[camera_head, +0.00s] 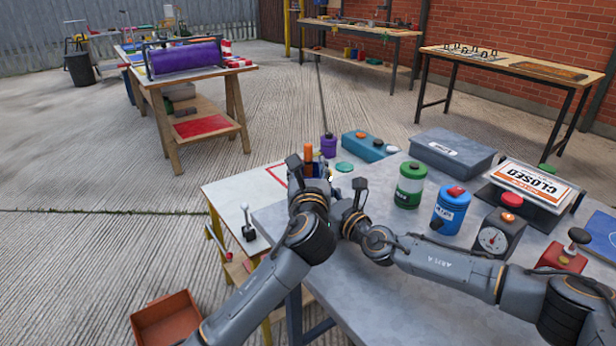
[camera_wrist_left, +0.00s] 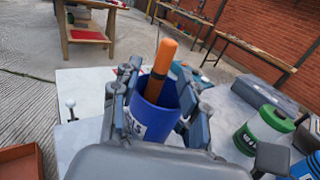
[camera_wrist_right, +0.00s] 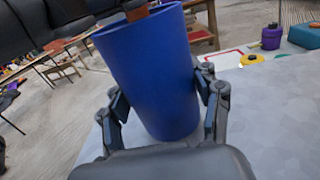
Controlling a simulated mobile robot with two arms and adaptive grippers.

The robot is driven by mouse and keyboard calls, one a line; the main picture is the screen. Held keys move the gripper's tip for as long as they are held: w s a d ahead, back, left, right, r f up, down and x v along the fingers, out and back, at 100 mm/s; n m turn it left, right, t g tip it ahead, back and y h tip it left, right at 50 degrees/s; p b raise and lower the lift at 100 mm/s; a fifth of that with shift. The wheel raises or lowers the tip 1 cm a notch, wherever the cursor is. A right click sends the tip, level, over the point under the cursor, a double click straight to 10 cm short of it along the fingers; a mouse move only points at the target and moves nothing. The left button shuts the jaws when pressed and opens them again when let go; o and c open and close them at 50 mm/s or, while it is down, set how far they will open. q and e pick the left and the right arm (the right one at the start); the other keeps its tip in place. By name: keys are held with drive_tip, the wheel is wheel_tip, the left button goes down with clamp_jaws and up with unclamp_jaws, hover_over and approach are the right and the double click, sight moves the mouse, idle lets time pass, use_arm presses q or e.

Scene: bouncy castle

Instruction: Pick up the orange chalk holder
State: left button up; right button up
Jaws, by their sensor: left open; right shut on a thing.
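The orange chalk holder (camera_wrist_left: 164,58), with a dark lower part, stands tilted in a blue cup (camera_wrist_left: 152,120) in the left wrist view. Its orange top also shows in the head view (camera_head: 308,158). My left gripper (camera_wrist_left: 160,88) is open, with its fingers on either side of the cup and holder; I cannot tell whether they touch. My right gripper (camera_wrist_right: 165,100) is shut on the blue cup, with a finger on each side, in the right wrist view. In the head view the grippers hide most of the cup.
A green canister (camera_head: 409,186), a blue canister (camera_head: 451,212) and a gauge box (camera_head: 499,234) stand on the grey table right of the grippers. A grey case (camera_head: 452,153) and a purple bottle (camera_head: 328,146) are behind. The near tabletop is clear.

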use_arm(q)
drive_tip(key=shift+w, duration=0.4)
clamp_jaws()
wheel_tip(320, 180, up, 18)
idle(0.4)
use_arm(e)
drive_tip(key=o, duration=1.5)
